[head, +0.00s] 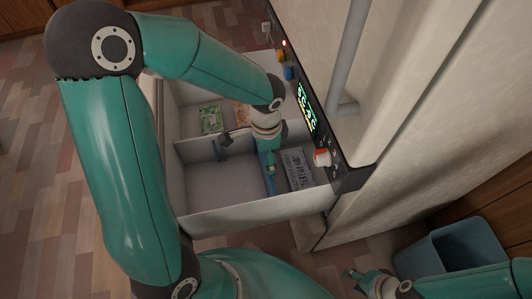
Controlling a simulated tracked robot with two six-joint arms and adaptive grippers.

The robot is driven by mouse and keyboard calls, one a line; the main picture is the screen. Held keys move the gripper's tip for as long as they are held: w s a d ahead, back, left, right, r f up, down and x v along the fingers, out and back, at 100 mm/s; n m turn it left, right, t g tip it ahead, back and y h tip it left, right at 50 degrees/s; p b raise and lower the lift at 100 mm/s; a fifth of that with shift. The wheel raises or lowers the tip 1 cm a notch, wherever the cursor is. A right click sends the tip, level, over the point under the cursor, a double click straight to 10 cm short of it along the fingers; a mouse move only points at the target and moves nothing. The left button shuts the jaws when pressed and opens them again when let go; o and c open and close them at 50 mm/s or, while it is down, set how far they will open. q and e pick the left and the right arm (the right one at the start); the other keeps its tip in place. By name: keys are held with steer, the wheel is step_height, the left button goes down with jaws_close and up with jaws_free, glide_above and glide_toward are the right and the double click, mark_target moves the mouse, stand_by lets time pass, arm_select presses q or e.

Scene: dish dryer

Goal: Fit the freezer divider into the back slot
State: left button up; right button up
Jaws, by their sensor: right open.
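A pale divider panel (197,150) stands across the inside of the open white freezer drawer (240,214), between its back and front parts. My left gripper (270,161) reaches down into the drawer, to the right of that blue piece. Its fingers are small and partly hidden by the wrist, so I cannot tell what they hold. My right gripper (352,276) is open and empty, low in the picture, outside the drawer.
A green packet (211,118) and an orange packet (241,115) lie in the back part; a grey printed packet (296,168) lies at right. A blue bin (460,250) stands at lower right.

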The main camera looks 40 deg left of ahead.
arm_select(q)
steer(key=shift+f, duration=0.15)
steer(key=o, duration=1.6)
step_height(320, 180, up, 12)
